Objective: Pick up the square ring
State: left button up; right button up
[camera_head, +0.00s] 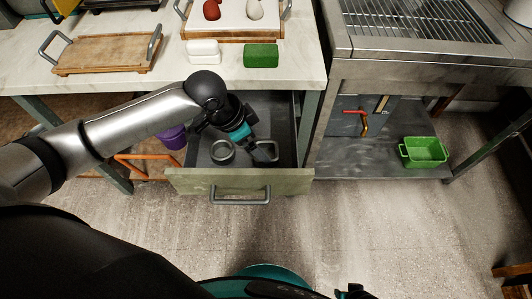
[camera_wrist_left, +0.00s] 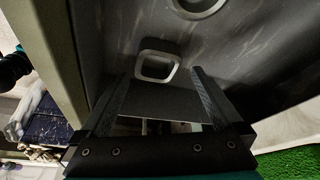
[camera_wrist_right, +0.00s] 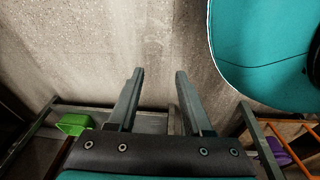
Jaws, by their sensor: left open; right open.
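The square ring, a light grey frame with rounded corners (camera_wrist_left: 138,66), lies on the floor of the open grey drawer (camera_head: 240,196). In the head view it is partly hidden by my left gripper. My left gripper (camera_wrist_left: 159,72) is open and empty, reaching down into the drawer. In the left wrist view the ring shows between and beyond the fingertips, and I cannot tell how far below them it is. My right gripper (camera_wrist_right: 160,72) is open and empty, above the bare floor away from the drawer.
A round grey ring (camera_head: 222,152) lies left of the square ring in the drawer. The drawer walls and front are close around my left gripper. The white counter (camera_head: 130,18) overhangs behind, with a green block (camera_head: 261,55) near its edge. A green basket (camera_head: 424,152) sits on a low shelf at right.

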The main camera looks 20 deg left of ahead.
aim_at(269, 155)
pick_arm(q)
jog(key=shift+b+x, duration=0.7)
jog(key=shift+x, duration=0.55)
jog(key=shift+b+x, duration=0.55)
jog(key=shift+x, duration=0.45)
jog(key=shift+s+d, duration=0.15)
pick_arm(e)
jog(key=w+a+r, duration=0.1)
jog(key=r, duration=0.1)
jog(key=w+a+r, duration=0.1)
jog(key=w+a, duration=0.1)
jog(key=shift+w+r, duration=0.25)
jog(key=shift+r, duration=0.15)
pick_arm(q)
jog(key=c, duration=1.5)
